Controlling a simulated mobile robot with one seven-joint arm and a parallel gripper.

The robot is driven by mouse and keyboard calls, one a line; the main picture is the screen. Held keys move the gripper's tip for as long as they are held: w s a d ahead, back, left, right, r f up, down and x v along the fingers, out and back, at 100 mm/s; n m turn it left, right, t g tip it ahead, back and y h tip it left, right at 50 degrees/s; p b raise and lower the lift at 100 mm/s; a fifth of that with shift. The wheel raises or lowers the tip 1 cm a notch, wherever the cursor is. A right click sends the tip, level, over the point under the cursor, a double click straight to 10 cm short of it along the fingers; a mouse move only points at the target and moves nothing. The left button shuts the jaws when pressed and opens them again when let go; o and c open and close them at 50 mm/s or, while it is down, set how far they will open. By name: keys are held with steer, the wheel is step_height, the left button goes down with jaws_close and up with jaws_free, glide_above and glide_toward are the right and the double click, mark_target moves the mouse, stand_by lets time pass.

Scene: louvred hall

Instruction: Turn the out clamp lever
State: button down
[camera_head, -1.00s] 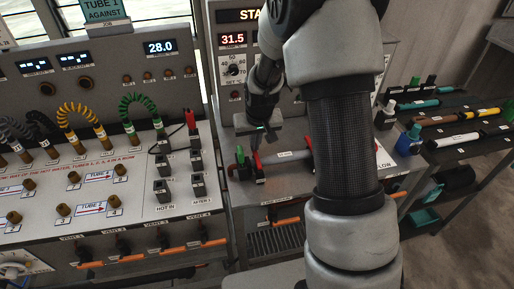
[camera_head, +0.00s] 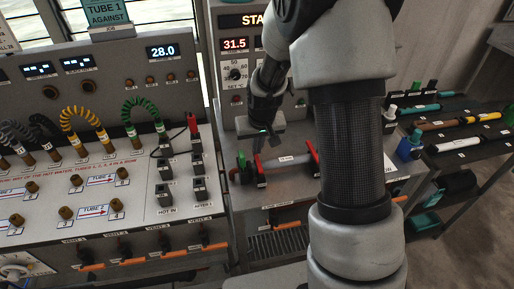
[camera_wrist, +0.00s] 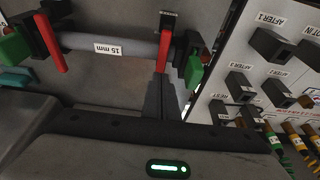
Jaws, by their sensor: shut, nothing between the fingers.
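A grey tube marked "15 mm" (camera_wrist: 108,48) lies between two dark clamps, with green end fittings beside them. The clamp at left in the head view has a red lever (camera_head: 259,166); in the wrist view this lever (camera_wrist: 163,50) is at right. The other red lever (camera_head: 313,152) is at right in the head view and at left in the wrist view (camera_wrist: 52,44). I cannot read which clamp is the out one. My gripper (camera_head: 271,143) is shut and empty, just above the left lever. Its fingertips (camera_wrist: 160,82) appear close to that lever's end; contact is unclear.
Left of the clamps stands a panel with black sockets (camera_head: 197,163) and coiled hoses (camera_head: 140,106). A display unit with a dial (camera_head: 235,72) rises behind. A dark shelf of tubes (camera_head: 465,143) stands at right. An orange-handled valve (camera_head: 286,226) sits below.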

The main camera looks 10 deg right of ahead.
mark_target(258, 160)
step_height(258, 160, up, 13)
steer(key=s+r+t, duration=0.1)
steer(key=s+r, duration=1)
steer(key=s, duration=0.3)
steer(key=s+r+t, duration=0.1)
steer(key=s, duration=1.1)
steer(key=shift+s+p, duration=0.4)
steer(key=shift+r, duration=0.1)
